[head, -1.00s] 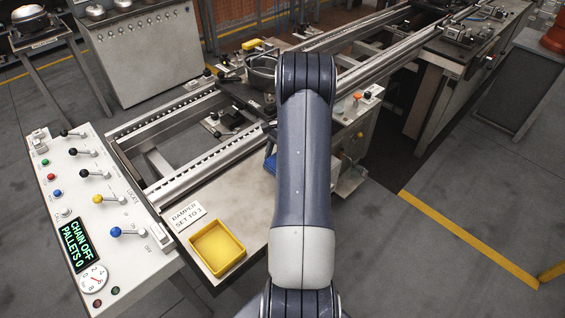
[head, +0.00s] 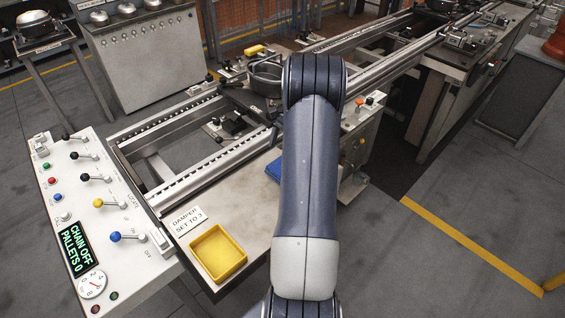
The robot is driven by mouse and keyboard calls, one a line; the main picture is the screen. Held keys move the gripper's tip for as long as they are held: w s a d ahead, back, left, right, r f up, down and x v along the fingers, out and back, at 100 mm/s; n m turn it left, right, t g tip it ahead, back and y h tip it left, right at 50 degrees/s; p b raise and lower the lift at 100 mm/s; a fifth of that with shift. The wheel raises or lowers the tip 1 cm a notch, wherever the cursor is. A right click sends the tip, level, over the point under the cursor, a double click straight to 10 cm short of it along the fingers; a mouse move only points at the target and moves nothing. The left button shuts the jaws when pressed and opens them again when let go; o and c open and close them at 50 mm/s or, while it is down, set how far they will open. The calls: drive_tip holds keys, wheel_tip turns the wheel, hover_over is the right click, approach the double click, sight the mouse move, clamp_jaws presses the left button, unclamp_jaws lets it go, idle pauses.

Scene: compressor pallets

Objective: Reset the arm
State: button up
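My arm rises through the middle of the head view, in front of the conveyor bench. Its gripper is not in view; the upper arm link and the elbow hide whatever lies behind them. A round dark metal part (head: 266,76) sits on the rails just left of my elbow. A blue thing (head: 273,170) shows partly at the left edge of my arm, on the bench. The control panel (head: 125,262) stands at the left, with several levers and a display (head: 75,249) reading "CHAIN OFF PALLETS 0".
A yellow tray (head: 217,253) lies empty on the bench's near end beside a card (head: 187,219) reading "DAMPER SET TO 3". Conveyor rails (head: 205,146) run toward the far right. A grey cabinet (head: 145,60) stands behind. The floor at the right, with a yellow line (head: 470,245), is clear.

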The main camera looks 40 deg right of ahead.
drive_tip(key=shift+v, duration=2.25)
drive_tip(key=p+x, duration=0.1)
drive_tip(key=x, duration=0.9)
drive_tip(key=shift+a+f, duration=0.2)
drive_tip(key=shift+f, duration=0.15)
drive_tip(key=shift+s, duration=0.3)
drive_tip(key=shift+r, duration=0.1)
